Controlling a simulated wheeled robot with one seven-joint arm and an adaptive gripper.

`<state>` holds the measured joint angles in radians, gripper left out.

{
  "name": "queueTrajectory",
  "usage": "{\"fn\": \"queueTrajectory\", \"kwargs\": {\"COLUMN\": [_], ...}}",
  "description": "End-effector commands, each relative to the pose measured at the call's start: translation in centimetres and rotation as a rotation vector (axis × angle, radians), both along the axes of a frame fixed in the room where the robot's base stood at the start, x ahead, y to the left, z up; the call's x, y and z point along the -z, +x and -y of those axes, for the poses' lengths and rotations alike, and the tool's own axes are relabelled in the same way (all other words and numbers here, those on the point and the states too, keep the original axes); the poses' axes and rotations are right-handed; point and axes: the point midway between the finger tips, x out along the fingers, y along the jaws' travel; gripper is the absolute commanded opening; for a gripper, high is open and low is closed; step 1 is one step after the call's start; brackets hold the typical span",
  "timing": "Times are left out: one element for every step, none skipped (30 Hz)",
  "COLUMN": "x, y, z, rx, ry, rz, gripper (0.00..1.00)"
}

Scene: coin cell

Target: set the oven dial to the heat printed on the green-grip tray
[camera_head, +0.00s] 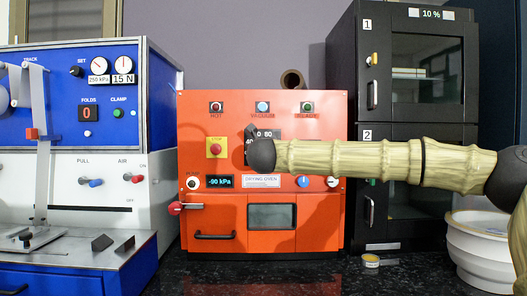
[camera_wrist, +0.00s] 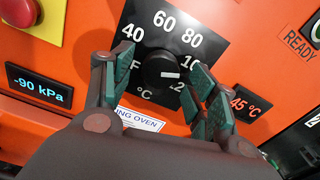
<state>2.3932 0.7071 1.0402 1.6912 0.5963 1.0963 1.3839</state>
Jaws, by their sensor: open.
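The orange drying oven (camera_head: 215,130) stands in the middle of the head view. Its black dial (camera_wrist: 160,70) shows in the wrist view, on a dark plate marked 40, 60, 80 and higher numbers partly covered. The dial's white line points right, near the partly hidden number beginning with 10. My gripper (camera_wrist: 155,88) is open, its green-padded fingers on either side of the dial; I cannot tell whether they touch it. In the head view my arm hides the dial, leaving part of the dial plate (camera_head: 263,134) visible. I cannot make out a green-grip tray.
The oven displays read -90 kPa (camera_wrist: 38,86) and 45 °C (camera_wrist: 246,104). A yellow plate with a red stop button (camera_head: 215,147) is left of the dial. A blue-and-white machine (camera_head: 150,80) stands left, a black cabinet (camera_head: 342,75) right, and a white round container (camera_head: 480,245) at far right.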

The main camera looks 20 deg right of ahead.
Motion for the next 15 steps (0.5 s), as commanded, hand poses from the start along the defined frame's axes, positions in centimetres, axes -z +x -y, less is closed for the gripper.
{"fn": "queueTrajectory", "kwargs": {"x": [-0.1, -0.1, 0.0, 0.0, -0.1, -0.1, 0.0, 0.0, 0.0, 0.0, 0.0, 0.0, 0.1, 0.1, 0.1], "y": [-0.8, -1.2, -1.9, -2.5, -3.0, -3.7, -4.3, -4.8, -5.5, -6.0, -6.6, -7.2, -7.6, -8.0, -8.5], "z": [-0.2, -0.3, -0.5, -0.6, -0.8, -1.0, -1.2, -1.3, -1.5, -1.7, -1.8, -1.9, -2.0, -2.2, -2.3], "rx": [0.000, 0.000, -0.001, -0.001, -0.001, -0.001, -0.002, -0.001, -0.001, -0.001, -0.001, 0.001, 0.000, -0.001, 0.000], "ry": [0.000, 0.000, 0.000, 0.000, 0.000, 0.000, -0.001, -0.001, -0.001, 0.000, -0.001, 0.000, -0.001, -0.001, 0.000], "rz": [0.001, 0.001, 0.001, 0.001, 0.001, 0.000, -0.001, 0.000, 0.000, 0.000, 0.000, -0.001, -0.001, -0.001, 0.000], "gripper": [0.58, 0.58, 0.58, 0.58, 0.58, 0.58, 0.58, 0.58, 0.58, 0.58, 0.58, 0.58, 0.58, 0.58, 0.58]}}
